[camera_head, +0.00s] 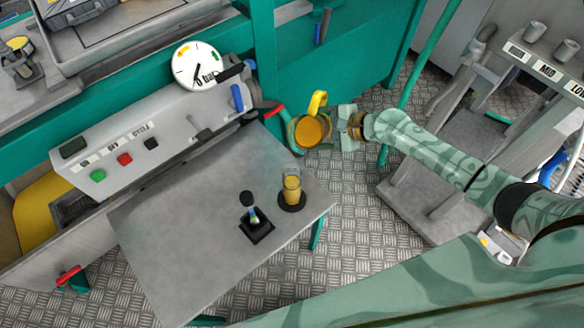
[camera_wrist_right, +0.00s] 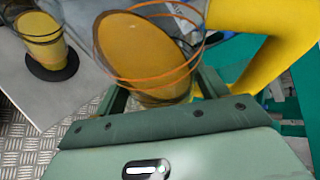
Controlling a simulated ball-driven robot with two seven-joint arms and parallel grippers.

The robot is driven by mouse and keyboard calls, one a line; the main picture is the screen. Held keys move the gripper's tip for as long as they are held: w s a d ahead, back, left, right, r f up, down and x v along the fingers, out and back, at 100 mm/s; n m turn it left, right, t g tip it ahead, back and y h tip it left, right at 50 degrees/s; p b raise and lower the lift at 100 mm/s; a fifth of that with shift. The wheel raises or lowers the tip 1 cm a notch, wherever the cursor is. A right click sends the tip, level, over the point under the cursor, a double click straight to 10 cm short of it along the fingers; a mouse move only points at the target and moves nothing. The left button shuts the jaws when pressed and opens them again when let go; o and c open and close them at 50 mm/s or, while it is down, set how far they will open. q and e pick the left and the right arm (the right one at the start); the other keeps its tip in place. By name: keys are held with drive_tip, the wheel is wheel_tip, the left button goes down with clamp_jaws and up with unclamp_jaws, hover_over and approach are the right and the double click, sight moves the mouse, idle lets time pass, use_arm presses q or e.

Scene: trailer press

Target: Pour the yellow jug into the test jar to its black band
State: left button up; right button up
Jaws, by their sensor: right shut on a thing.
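The yellow jug (camera_head: 310,132) is a clear vessel with an orange rim, a yellow handle and amber liquid inside. My right gripper (camera_head: 343,128) is shut on it, holding it near the table's far right corner, apart from the jar. The jug (camera_wrist_right: 147,50) fills the upper middle of the right wrist view. The test jar (camera_head: 291,186) stands upright on a round black base near the table's right edge, with yellow liquid in it. It also shows at upper left in the right wrist view (camera_wrist_right: 42,38). I cannot make out its liquid level against the black band. My left gripper is out of view.
The grey table (camera_head: 190,215) also bears a small black stand (camera_head: 256,228) left of the jar. Behind it are a control panel (camera_head: 125,155) with buttons and a round dial (camera_head: 198,66). The table's left part is bare. A grey weight rack (camera_head: 440,180) stands at right.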

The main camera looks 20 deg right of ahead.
sight(319, 139)
use_arm(q)
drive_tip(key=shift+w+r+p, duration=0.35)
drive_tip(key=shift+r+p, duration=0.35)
drive_tip(key=shift+p, duration=0.05)
use_arm(e)
drive_tip(key=shift+w+r+n+t+h, duration=0.1)
drive_tip(key=shift+r+n+t+h, duration=0.35)
drive_tip(key=shift+r, duration=0.55)
idle(1.2)
